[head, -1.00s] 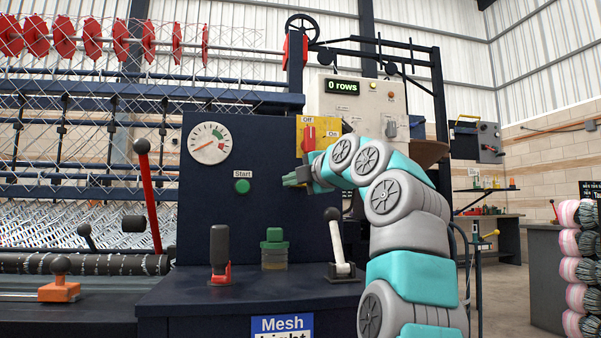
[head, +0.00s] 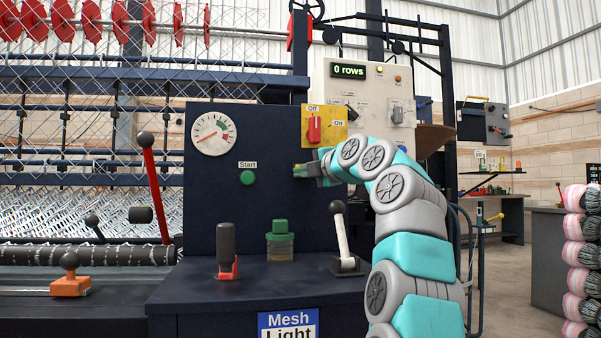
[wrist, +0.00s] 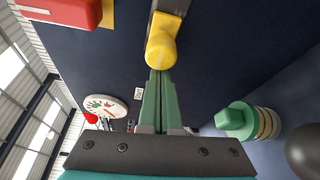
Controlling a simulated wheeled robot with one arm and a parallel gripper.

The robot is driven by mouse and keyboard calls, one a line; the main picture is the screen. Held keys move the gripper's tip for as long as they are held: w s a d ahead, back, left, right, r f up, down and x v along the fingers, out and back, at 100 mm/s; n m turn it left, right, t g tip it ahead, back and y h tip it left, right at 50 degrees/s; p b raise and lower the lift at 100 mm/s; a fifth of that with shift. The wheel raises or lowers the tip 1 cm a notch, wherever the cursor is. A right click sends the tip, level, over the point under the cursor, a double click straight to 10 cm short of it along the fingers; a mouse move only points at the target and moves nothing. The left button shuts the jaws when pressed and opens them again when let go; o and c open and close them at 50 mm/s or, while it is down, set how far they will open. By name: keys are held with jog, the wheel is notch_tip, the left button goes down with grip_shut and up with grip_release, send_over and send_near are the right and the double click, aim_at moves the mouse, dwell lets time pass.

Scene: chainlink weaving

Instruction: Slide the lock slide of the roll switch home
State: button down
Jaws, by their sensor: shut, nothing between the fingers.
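The red handle (wrist: 62,10) fills the top left of the wrist view. A rounded yellow knob (wrist: 161,48) on a short dark grey bar, probably the lock slide, stands out from the dark panel in the wrist view. My gripper (head: 299,171) is below the yellow plate in the head view, pointing left. Its green fingers (wrist: 159,82) are shut and empty, their tips right at the knob; whether they touch it I cannot tell. In the head view my gripper hides the knob's area.
A green start button (head: 247,177) and a dial (head: 212,134) are on the panel left of my gripper.

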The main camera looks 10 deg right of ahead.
jog(key=shift+d, duration=0.1)
jog(key=d+p, duration=0.1)
jog(key=d, duration=0.3)
jog(key=shift+d, duration=0.2)
jog(key=a+f+b, duration=0.1)
jog(key=a+b, duration=0.1)
jog(key=a, duration=0.2)
jog(key=b+v, duration=0.1)
jog(key=v, duration=0.9)
jog(key=shift+r, duration=0.15)
